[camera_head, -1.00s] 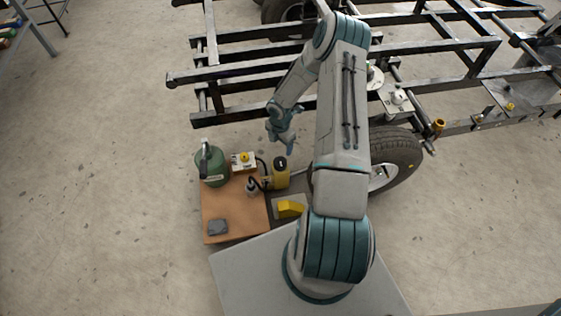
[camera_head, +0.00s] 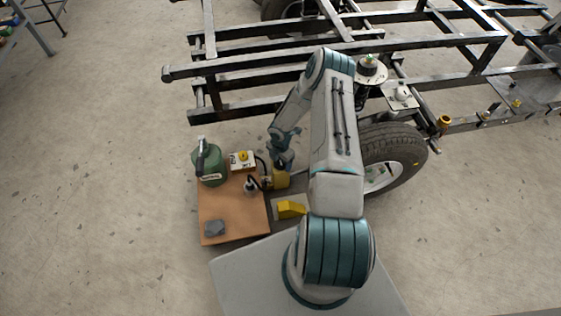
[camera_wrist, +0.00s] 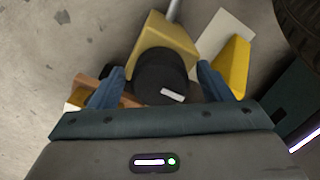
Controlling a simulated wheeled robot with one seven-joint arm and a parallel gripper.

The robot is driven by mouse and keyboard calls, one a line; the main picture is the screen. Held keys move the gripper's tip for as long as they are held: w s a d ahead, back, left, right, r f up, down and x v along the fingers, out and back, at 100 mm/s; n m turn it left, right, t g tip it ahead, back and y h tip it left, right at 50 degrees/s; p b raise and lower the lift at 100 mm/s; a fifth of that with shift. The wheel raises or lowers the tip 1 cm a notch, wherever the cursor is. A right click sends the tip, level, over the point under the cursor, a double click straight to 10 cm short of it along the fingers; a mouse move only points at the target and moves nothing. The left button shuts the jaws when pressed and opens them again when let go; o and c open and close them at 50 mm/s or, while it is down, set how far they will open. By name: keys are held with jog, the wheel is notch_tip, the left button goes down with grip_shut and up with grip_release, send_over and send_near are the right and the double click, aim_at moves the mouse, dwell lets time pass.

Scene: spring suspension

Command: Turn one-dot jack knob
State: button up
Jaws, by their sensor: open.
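The yellow jack (camera_head: 281,180) stands on the floor just right of the wooden board. In the wrist view its yellow body (camera_wrist: 165,42) shows with a black round knob (camera_wrist: 160,72) on top. The knob carries one short white mark; I cannot make out a dot. My gripper (camera_wrist: 161,76) is open, with one blue finger on each side of the knob. I cannot tell whether the fingers touch it. In the head view my gripper (camera_head: 282,163) is right above the jack and hides the knob.
The tyre (camera_head: 405,150) and black frame (camera_head: 260,50) stand to the right and behind.

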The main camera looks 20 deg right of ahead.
jog(key=c, duration=1)
jog(key=shift+m, duration=0.3)
